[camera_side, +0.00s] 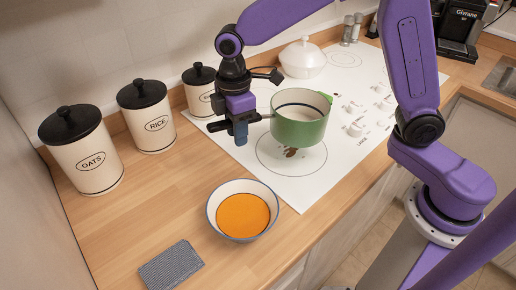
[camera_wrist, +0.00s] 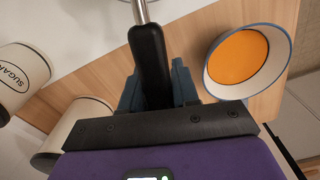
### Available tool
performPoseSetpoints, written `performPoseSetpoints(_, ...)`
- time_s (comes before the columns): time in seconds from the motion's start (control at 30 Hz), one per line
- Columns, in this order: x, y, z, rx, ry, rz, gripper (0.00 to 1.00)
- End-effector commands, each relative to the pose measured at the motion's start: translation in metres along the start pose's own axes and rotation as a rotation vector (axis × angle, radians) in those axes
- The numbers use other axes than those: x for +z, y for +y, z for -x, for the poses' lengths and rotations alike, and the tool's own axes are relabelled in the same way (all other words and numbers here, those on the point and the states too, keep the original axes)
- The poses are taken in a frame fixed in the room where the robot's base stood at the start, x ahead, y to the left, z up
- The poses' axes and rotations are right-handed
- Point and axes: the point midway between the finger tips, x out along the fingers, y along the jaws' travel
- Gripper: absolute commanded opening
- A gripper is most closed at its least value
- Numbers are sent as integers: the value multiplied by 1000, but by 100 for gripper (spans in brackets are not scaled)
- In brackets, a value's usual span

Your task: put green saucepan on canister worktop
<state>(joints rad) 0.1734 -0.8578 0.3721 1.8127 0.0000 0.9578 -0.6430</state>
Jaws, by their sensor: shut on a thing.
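The green saucepan (camera_side: 298,128) has a pale inside and hangs level above the front burner of the white hob. My gripper (camera_side: 240,133) is shut on the saucepan's handle. In the wrist view the black handle (camera_wrist: 149,62) with its metal shank sits between the fingers of my gripper (camera_wrist: 158,88); the pan body is out of that view. The wooden canister worktop (camera_side: 150,210) lies left of the hob. On it stand the oats (camera_side: 92,160), rice (camera_side: 153,128) and third (camera_side: 200,101) canisters, cream with black lids. In the wrist view one canister reads "SUGAR" (camera_wrist: 15,75).
A bowl with orange contents (camera_side: 240,222) sits on the worktop's front part, also at upper right in the wrist view (camera_wrist: 240,60). A grey sponge-like block (camera_side: 171,267) lies at the front left. A white lidded pot (camera_side: 303,60) stands on the rear hob. Wood between canisters and bowl is clear.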

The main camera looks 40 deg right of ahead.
Motion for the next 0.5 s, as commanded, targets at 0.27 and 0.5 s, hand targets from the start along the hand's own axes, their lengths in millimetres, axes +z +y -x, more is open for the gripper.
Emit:
performPoseSetpoints(0.27,0,0,-28,-1,-2,0,0)
performPoseSetpoints(0.5,0,0,-61,-1,-2,0,0)
